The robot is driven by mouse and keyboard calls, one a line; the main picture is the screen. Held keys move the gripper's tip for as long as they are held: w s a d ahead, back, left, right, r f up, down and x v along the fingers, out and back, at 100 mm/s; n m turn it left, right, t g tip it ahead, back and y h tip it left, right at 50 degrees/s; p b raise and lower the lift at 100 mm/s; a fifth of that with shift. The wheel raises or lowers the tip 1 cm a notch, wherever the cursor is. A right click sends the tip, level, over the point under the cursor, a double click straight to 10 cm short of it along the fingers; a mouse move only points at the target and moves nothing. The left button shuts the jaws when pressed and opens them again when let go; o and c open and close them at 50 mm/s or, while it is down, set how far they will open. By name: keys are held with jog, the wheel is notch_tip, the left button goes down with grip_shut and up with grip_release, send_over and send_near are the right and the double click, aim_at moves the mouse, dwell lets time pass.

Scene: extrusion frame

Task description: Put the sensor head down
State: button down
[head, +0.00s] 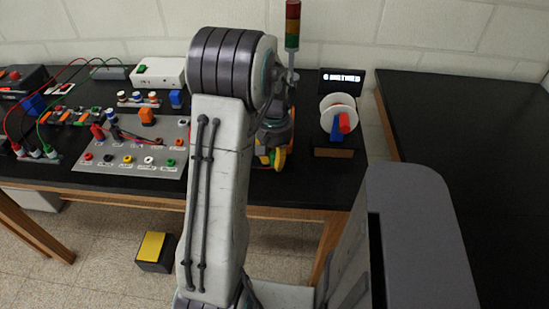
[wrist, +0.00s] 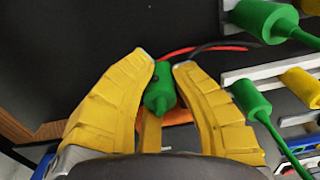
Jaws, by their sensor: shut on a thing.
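My gripper (wrist: 164,66) has two yellow ribbed fingers, closed around a small green rounded piece, which I take to be the sensor head (wrist: 160,92). The piece sits between the fingertips in the wrist view. An orange part (wrist: 180,117) shows just below it, partly hidden by the right finger. In the head view my arm covers most of my gripper (head: 278,160); only some yellow shows at the back bench, right of the grey socket panel. The sensor head cannot be made out there. Whether it touches the bench top is unclear.
The black bench (head: 300,190) holds the socket panel (head: 125,160), a white box (head: 158,72), a white spool (head: 331,109) on a stand and a signal tower (head: 292,25). Green plugs (wrist: 258,17) and cables crowd the right in the wrist view. Another black bench (head: 470,110) is mostly bare.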

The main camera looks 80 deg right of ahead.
aim_at(274, 153)
jog(key=shift+f, duration=0.1)
jog(key=c, duration=1.2)
grip_release()
jog(key=shift+r+p, duration=0.6)
jog(key=shift+r, duration=0.05)
notch_tip(274, 153, up, 12)
jog(key=shift+w, duration=0.1)
